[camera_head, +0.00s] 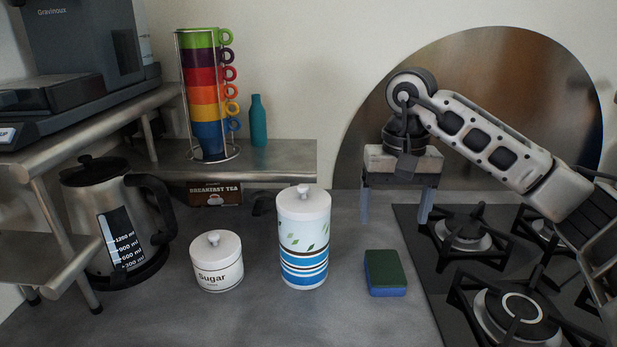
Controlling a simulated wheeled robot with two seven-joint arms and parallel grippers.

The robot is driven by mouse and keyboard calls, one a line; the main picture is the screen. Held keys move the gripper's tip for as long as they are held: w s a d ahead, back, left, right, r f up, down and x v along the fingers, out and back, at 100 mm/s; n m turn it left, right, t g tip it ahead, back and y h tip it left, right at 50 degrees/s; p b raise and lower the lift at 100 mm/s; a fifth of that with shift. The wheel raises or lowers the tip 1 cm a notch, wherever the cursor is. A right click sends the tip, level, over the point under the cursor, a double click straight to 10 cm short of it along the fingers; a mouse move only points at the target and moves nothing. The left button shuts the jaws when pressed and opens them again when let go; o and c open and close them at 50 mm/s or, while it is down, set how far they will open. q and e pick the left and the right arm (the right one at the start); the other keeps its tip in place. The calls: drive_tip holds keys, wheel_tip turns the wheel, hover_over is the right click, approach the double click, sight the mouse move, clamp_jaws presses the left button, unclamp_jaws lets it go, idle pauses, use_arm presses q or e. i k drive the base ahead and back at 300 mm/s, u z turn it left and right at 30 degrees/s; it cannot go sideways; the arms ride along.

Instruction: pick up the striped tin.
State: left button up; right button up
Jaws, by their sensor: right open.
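The striped tin (303,240) stands upright on the grey counter near the middle of the view. It is a white cylinder with a knobbed white lid, green leaf marks, and blue, white and dark bands around its lower half. My right gripper (395,205) hangs to the right of the tin and farther back, by the left edge of the hob. Its two fingers point down, spread apart, with nothing between them. It does not touch the tin. My left gripper is not in view.
A white sugar pot (217,262) stands just left of the tin, and a green and blue sponge (385,273) lies to its right. A kettle (115,220) stands at left. A gas hob (490,270) fills the right. A raised shelf (270,160) holds stacked mugs (205,95) and a teal bottle (258,122).

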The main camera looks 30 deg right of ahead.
sight(303, 246)
drive_tip(key=k, duration=1)
